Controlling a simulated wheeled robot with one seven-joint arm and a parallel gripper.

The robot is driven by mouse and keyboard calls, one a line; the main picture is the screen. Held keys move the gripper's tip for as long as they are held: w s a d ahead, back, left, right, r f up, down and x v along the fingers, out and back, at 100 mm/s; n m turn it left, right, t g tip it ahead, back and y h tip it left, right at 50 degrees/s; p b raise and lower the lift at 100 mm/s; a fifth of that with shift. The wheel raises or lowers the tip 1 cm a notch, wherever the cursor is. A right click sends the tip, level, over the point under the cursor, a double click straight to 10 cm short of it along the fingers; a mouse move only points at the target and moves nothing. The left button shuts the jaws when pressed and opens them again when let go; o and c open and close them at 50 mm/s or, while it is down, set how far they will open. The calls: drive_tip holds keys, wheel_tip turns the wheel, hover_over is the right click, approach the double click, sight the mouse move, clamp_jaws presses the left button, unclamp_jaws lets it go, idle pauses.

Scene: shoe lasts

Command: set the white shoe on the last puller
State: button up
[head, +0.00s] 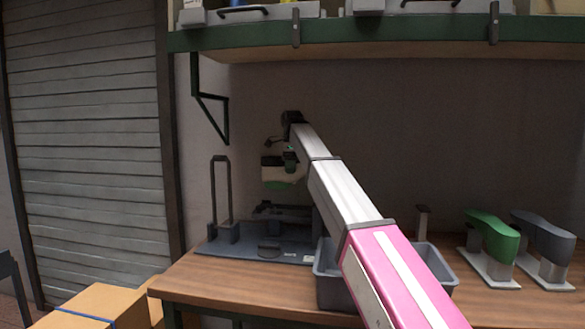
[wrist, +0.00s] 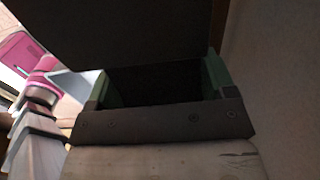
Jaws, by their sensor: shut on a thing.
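The white shoe (head: 282,173) hangs in my gripper (head: 290,157), above the last puller, with a green part showing under it. My gripper is shut on the shoe and small in the head view. In the wrist view a pale surface (wrist: 165,162), likely the shoe, fills the bottom behind a dark bar. The last puller (head: 262,250) stands on the bench, with a dark flat base, a tall upright loop at its left and a low dark mechanism near its middle. The shoe is apart from the puller. The exact grip contact is hidden.
A grey bin (head: 331,288) stands right of the puller, partly behind my arm. A green last (head: 492,232) and a dark grey last (head: 546,237) stand on pale bases at the right. A shelf (head: 400,36) runs overhead. Cardboard boxes (head: 103,302) are at the lower left.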

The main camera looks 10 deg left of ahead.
sight(293, 180)
drive_tip(key=shift+f, duration=0.1)
drive_tip(key=shift+f, duration=2.65)
drive_tip(key=shift+w+g, duration=0.1)
drive_tip(key=shift+g, duration=0.4)
drive_tip(key=shift+w+f, duration=0.2)
drive_tip(key=shift+f, duration=0.35)
drive_tip(key=shift+f, duration=1.7)
idle(1.4)
